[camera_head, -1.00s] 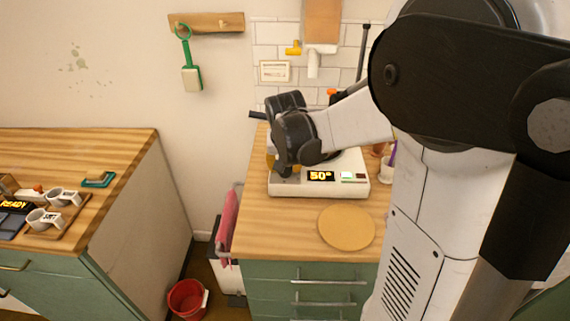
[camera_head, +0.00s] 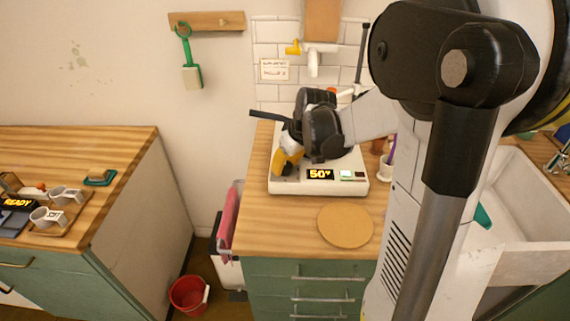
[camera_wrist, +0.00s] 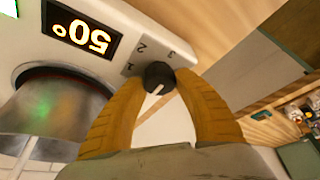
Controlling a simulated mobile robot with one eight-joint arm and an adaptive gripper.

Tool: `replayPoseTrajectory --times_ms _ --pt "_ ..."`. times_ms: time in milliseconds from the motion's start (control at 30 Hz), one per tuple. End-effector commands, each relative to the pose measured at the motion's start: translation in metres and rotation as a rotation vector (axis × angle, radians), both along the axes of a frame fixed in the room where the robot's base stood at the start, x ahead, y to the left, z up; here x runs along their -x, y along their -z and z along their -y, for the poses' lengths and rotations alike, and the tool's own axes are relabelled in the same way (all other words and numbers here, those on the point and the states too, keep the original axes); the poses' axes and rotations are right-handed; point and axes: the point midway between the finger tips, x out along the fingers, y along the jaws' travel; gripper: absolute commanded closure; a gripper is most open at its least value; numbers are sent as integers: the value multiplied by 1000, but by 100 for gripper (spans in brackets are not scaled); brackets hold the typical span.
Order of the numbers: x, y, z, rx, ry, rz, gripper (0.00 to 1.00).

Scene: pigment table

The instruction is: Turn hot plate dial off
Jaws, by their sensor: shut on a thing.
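The white hot plate (camera_head: 352,188) stands on the wooden counter, with a lit display (camera_head: 320,174) reading 50°. The display also shows in the wrist view (camera_wrist: 84,30), upside down. The black dial (camera_wrist: 158,77) sits on the hot plate's front panel beside the printed numbers, with a white pointer line on it. My gripper (camera_wrist: 158,84) has its two yellow fingers closed around the dial, one on each side. In the head view my gripper (camera_head: 284,166) reaches down to the panel's left end, and its fingers hide the dial there.
A metal vessel (camera_wrist: 52,112) stands on the hot plate close beside my fingers. A round tan mat (camera_head: 345,226) lies on the counter in front. A sink (camera_head: 515,205) is at the right, and a red bucket (camera_head: 188,296) stands on the floor.

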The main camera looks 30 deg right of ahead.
Motion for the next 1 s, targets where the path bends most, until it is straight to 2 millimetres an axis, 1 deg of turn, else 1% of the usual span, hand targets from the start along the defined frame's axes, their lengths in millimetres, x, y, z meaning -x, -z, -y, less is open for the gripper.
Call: replayPoseTrajectory --times_ms 533,567,600,633,900,1000 --pt "1 1 0 -1 -29 -3 93" --pt "1 1 0 -1 -29 -3 60" --pt "1 1 0 -1 -28 -3 47" --pt "1 1 0 -1 -28 -3 39" --pt "1 0 0 0 -27 -1 39" --pt "2 -3 0 -1 -26 -1 39"
